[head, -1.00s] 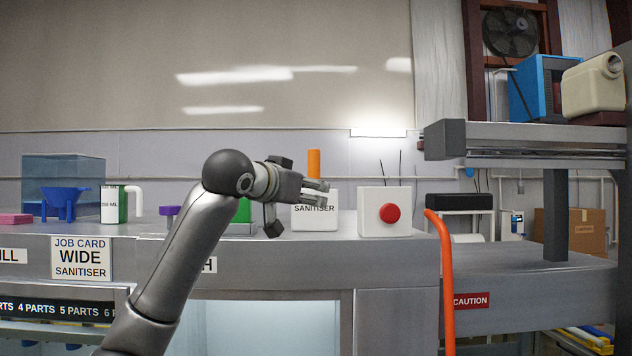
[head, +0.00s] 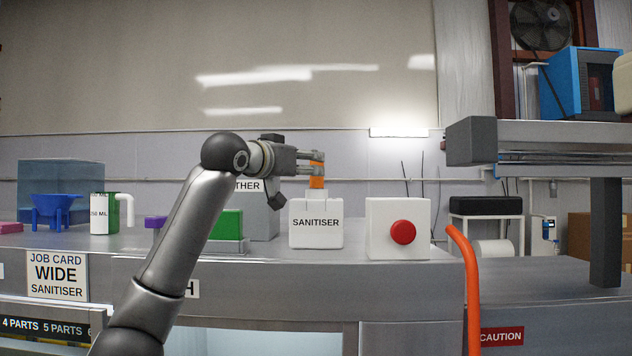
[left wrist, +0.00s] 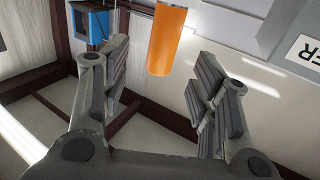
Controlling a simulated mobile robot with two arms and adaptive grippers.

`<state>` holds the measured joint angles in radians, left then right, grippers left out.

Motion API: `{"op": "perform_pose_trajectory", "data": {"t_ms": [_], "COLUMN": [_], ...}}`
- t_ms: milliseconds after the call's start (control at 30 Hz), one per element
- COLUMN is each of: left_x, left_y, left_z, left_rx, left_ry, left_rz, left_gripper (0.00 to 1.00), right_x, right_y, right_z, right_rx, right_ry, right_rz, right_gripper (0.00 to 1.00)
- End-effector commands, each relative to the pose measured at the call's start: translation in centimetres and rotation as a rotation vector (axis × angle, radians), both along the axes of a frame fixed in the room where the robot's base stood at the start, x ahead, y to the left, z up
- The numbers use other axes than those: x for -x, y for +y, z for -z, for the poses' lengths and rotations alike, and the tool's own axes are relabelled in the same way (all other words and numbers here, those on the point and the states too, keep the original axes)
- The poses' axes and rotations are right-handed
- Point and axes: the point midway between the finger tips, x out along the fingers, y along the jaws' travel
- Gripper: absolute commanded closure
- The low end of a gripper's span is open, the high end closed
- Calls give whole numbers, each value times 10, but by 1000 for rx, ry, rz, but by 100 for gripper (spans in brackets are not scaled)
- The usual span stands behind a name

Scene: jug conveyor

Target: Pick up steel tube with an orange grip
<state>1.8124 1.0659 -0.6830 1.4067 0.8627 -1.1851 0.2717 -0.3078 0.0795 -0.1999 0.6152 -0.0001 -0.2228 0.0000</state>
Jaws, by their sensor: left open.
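The orange grip (head: 317,182) stands upright at the top of the white sanitiser jug (head: 316,222). A short pale piece shows between them; I cannot tell whether it is the steel tube or the jug's neck. My left gripper (head: 319,163) is open at the height of the grip, and its fingers partly cover it. In the left wrist view the orange grip (left wrist: 167,40) lies across the gap between the spread fingers of the left gripper (left wrist: 155,70), with no clear contact. The steel part is not clearly seen. My right gripper is out of view.
A white box with a red button (head: 402,232) stands right of the jug. A grey box (head: 262,215) and a green block (head: 227,224) are left of it. A blue funnel (head: 57,207) and a green-and-white jug (head: 104,214) stand farther left.

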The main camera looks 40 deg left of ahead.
Motion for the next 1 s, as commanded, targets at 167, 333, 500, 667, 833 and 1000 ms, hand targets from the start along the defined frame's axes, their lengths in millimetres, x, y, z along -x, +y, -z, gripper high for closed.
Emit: {"op": "perform_pose_trajectory", "data": {"t_ms": [167,333,500,667,833,1000], "left_x": [-12,-26,-46,-57,-59,-59], "left_y": [3,8,14,17,17,17], "left_z": [-1,-4,-4,-1,0,0], "left_rx": [-1,0,1,0,0,0], "left_ry": [2,5,3,2,1,1], "left_rz": [0,-1,0,-1,0,0], "left_gripper": [45,45,45,45,45,54], "right_x": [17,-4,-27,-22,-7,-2], "right_y": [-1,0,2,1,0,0], "right_z": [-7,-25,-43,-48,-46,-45], "right_rx": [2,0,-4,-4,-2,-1], "right_ry": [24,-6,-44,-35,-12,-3], "right_rz": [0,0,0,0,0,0], "right_gripper": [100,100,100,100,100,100]}}
